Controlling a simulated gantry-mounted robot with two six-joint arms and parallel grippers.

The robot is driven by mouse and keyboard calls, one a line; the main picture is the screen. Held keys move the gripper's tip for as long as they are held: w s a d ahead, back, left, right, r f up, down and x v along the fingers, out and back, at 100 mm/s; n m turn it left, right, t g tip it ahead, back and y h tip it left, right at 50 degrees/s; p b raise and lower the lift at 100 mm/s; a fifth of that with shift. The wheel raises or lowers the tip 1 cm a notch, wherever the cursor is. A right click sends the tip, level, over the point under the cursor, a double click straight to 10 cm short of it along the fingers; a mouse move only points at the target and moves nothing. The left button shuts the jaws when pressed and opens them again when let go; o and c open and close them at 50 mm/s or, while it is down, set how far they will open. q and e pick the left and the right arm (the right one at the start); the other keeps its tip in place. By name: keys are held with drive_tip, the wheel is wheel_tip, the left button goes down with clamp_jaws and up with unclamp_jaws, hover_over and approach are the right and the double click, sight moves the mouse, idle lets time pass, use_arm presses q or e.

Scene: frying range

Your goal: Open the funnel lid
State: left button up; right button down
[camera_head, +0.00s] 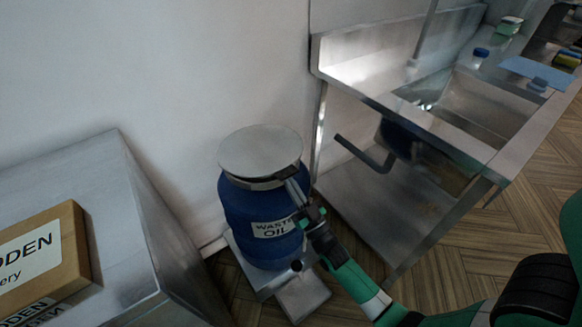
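The funnel lid (258,151) is a flat, round, light grey disc on top of a blue drum (240,215) labelled "WASTE OIL". The lid lies about level and looks closed over the metal funnel rim. A small dark tab, perhaps the lid's handle, shows at its front right edge. My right gripper (293,184) comes in from the lower right, and its fingertips are at this edge, just below the tab. Whether they touch it or how far they are apart is too small to tell. My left gripper is not in view.
The drum stands on a low grey base (302,296) close to the white wall. A metal cabinet or counter (70,170) with a cardboard box (75,245) is at left. A steel sink table (365,85) with a lower shelf stands close at right.

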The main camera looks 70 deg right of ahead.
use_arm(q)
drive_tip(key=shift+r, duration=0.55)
use_arm(e)
drive_tip(key=shift+w+d+r, duration=0.15)
drive_tip(key=shift+w+r, duration=0.1)
drive_tip(key=shift+r, duration=0.5)
drive_tip(key=r+p, duration=0.1)
drive_tip(key=r, duration=0.1)
drive_tip(key=r+p, duration=0.1)
drive_tip(key=p, duration=0.1)
drive_tip(key=w+r+p, duration=0.1)
drive_tip(key=r, duration=0.1)
drive_tip(key=shift+d+r+p, duration=0.25)
drive_tip(key=shift+r+p, duration=0.1)
drive_tip(key=shift+p, duration=0.05)
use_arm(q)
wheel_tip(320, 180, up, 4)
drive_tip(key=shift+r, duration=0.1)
use_arm(e)
drive_tip(key=shift+f, duration=0.1)
